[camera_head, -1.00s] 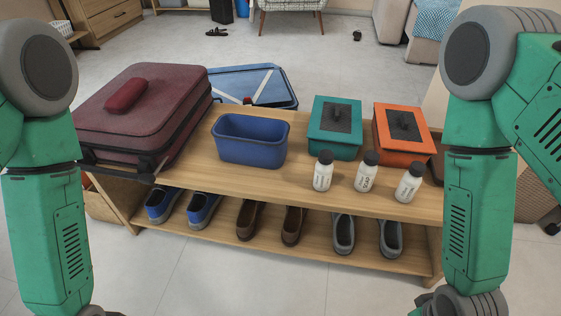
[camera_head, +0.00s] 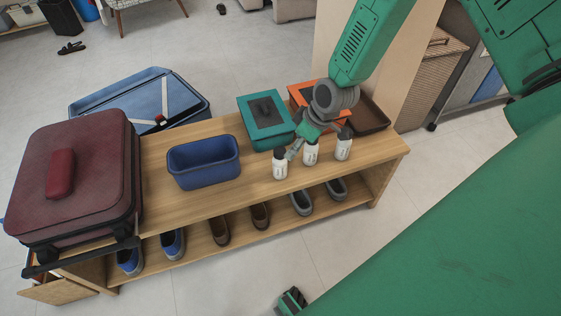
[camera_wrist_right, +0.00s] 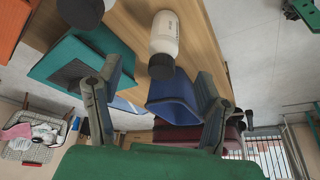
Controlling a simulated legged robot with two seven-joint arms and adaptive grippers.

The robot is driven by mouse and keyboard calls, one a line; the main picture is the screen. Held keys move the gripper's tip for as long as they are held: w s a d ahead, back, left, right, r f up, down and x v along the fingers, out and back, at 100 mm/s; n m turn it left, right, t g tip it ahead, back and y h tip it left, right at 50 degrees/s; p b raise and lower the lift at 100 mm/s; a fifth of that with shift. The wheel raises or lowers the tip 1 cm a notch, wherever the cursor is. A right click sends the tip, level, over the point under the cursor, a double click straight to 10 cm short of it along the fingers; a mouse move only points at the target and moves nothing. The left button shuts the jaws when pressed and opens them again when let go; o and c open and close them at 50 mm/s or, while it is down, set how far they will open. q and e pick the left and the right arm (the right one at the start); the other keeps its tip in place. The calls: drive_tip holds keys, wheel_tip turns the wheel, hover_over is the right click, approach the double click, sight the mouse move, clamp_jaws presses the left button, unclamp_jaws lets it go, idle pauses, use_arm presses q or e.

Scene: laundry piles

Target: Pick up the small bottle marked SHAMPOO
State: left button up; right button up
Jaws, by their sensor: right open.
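Three small white bottles with dark caps stand upright in a row on the shelf top: a left bottle (camera_head: 280,165), a middle bottle (camera_head: 311,154) and a right bottle (camera_head: 343,150). Their labels are too small to read. My right gripper (camera_head: 300,146) is low beside the left and middle bottles, behind their caps. In the right wrist view, my right gripper (camera_wrist_right: 160,72) is open and empty, with one white bottle (camera_wrist_right: 164,38) ahead of the gap between its fingers. My left gripper (camera_head: 291,301) shows partly at the bottom edge; its jaws are unclear.
The wooden shelf unit (camera_head: 215,205) holds a blue bin (camera_head: 204,163), a teal box (camera_head: 265,120), an orange box (camera_head: 300,94), a brown tray (camera_head: 367,115) and a maroon suitcase (camera_head: 85,200). Several shoes stand on the lower shelf. Floor in front is clear.

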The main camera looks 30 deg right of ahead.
sight(281, 161)
drive_tip(key=b+x, duration=0.1)
drive_tip(key=x, duration=0.5)
drive_tip(key=shift+a+b, duration=0.15)
drive_tip(key=shift+b, duration=0.2)
drive_tip(key=b+x, duration=0.1)
drive_tip(key=x, duration=0.2)
drive_tip(key=shift+w+a+f+b, duration=0.1)
drive_tip(key=shift+a+f+b, duration=0.2)
drive_tip(key=shift+b, duration=0.1)
drive_tip(key=shift+w+a+f, duration=0.15)
drive_tip(key=shift+f, duration=0.1)
drive_tip(key=shift+a+r, duration=0.1)
drive_tip(key=shift+a, duration=0.1)
drive_tip(key=shift+d, duration=0.1)
drive_tip(key=c, duration=0.9)
drive_tip(key=shift+d, duration=0.1)
drive_tip(key=c, duration=0.4)
use_arm(q)
wheel_tip(281, 161, down, 4)
drive_tip(key=shift+a+f, duration=0.1)
use_arm(e)
drive_tip(key=shift+d, duration=0.1)
